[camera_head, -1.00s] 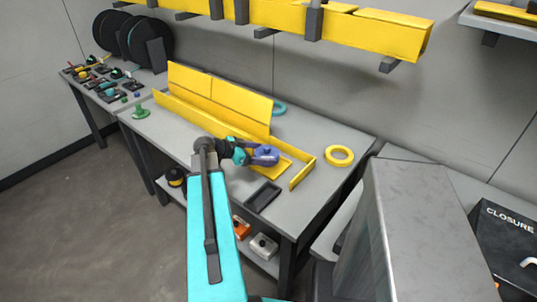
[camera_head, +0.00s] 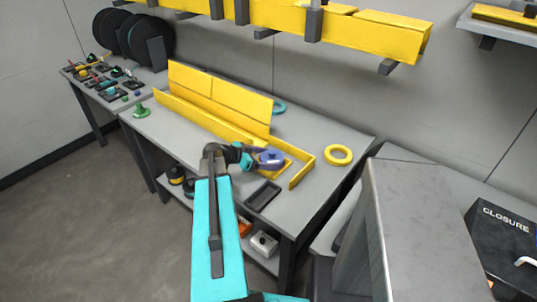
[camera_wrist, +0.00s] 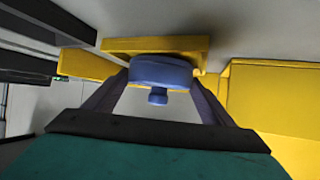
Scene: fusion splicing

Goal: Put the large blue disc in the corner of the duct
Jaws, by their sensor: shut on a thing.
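The large blue disc (camera_head: 271,155), with a small knob on one face, is held by my gripper (camera_head: 262,160). In the wrist view the disc (camera_wrist: 160,72) sits between the two fingers of my gripper (camera_wrist: 158,88), which is shut on it. The yellow duct (camera_head: 215,122) lies along the table, with an L-shaped corner at its right end (camera_head: 303,170). The disc is over or near this corner section. In the wrist view a yellow duct part (camera_wrist: 190,44) shows just beyond the disc. I cannot tell whether the disc touches the duct.
A black tray (camera_head: 263,195) lies at the table's front edge. A yellow ring (camera_head: 338,155) lies right of the duct, a teal ring (camera_head: 279,107) behind it. A green piece (camera_head: 141,111) stands at the left. A yellow duct (camera_head: 340,28) hangs on the wall above.

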